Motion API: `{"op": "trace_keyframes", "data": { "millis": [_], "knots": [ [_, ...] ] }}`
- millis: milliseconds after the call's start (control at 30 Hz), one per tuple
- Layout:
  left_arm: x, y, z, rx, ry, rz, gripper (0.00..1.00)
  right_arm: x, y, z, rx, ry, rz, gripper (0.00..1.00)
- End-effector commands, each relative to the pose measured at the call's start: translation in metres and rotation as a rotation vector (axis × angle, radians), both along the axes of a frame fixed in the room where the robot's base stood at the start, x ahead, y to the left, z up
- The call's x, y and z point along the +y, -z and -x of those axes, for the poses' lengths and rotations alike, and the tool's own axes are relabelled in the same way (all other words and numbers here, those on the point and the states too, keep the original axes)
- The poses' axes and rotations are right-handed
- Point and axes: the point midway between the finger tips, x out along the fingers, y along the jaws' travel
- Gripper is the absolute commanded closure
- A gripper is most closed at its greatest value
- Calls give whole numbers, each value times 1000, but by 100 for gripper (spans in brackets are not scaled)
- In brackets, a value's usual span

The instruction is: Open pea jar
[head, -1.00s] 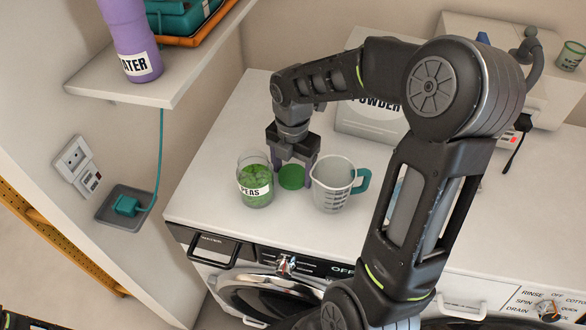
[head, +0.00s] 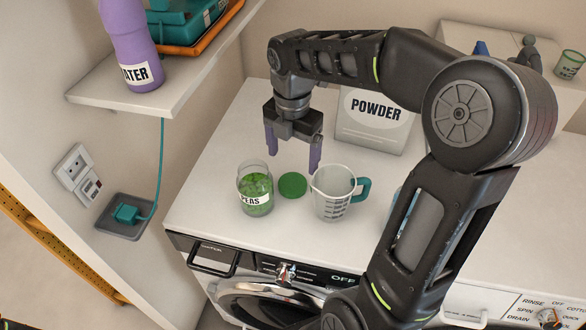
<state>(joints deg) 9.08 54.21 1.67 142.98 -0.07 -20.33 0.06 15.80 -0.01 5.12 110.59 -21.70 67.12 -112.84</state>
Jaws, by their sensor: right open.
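My right gripper (head: 293,160) has purple fingers spread apart, points down and is empty. It hangs above and behind the lid, clear of it. My left gripper is not in view.
A measuring jug (head: 332,196) with a teal handle stands right of the lid. A POWDER box (head: 372,122) is behind it. A purple water bottle (head: 130,45) stands on the left shelf (head: 165,97). The washing machine (head: 262,297) is below the counter.

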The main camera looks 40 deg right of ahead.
Motion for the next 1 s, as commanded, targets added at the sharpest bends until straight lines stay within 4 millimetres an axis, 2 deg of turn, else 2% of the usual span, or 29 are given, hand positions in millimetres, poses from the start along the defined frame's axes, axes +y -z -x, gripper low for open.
{"op": "trace_keyframes", "data": {
  "millis": [100, 300, 1000],
  "knots": [
    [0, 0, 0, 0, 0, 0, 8, 0, -21, -1, -3, 0, 0, 16],
    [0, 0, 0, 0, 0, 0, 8, 0, -37, 0, -1, 0, -1, 16],
    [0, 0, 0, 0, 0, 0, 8, 0, -38, 0, 0, 0, -1, 16]
  ]
}}
